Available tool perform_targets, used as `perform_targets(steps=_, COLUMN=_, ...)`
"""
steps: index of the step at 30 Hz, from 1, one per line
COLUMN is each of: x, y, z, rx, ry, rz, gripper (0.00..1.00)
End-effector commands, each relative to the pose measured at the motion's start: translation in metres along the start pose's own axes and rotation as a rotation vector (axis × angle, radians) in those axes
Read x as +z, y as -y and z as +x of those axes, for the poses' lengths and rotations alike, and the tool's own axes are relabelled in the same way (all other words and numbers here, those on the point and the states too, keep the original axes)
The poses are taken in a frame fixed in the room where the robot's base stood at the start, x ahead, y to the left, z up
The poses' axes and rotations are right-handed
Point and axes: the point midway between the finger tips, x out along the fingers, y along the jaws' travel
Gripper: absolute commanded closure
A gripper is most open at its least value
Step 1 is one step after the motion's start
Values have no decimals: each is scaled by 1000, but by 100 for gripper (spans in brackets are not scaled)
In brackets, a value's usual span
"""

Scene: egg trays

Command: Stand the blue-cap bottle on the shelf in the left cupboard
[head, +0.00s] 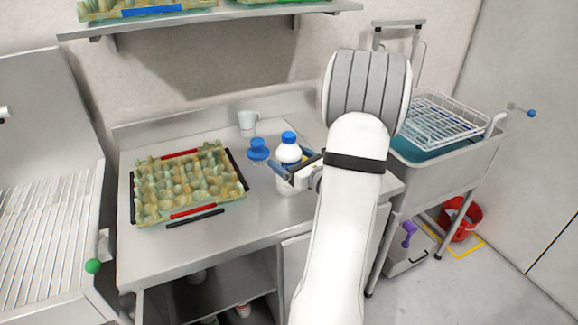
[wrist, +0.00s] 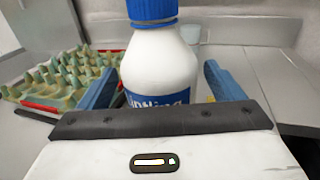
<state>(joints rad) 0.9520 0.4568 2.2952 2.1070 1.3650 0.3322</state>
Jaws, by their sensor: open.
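The white bottle with a blue cap (head: 289,152) stands upright on the steel counter (head: 262,212). It also shows in the wrist view (wrist: 160,62), with part of a blue label. My gripper (head: 291,167) is open around the bottle's body. In the wrist view its blue fingers (wrist: 163,88) lie on either side of the bottle, with a gap visible on each side. Under the counter, at left, is an open cupboard with a shelf (head: 232,284); some small items show inside, partly cut off.
An egg tray (head: 141,217) fills the counter's left. A sink with a wire rack (head: 445,120) is at right. A red bucket (head: 461,220) is on the floor.

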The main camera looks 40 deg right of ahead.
Motion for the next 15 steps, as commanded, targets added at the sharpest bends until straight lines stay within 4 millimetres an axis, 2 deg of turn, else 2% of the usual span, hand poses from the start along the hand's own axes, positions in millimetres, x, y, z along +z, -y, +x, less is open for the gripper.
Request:
perform_targets(steps=3, x=0, y=-1, z=9, rx=2, ry=-1, rz=1, gripper=12)
perform_targets(steps=10, x=-1, y=-1, z=10, rx=2, ry=-1, rz=1, gripper=13)
perform_targets(steps=15, x=-1, y=-1, z=10, rx=2, ry=-1, rz=1, gripper=27)
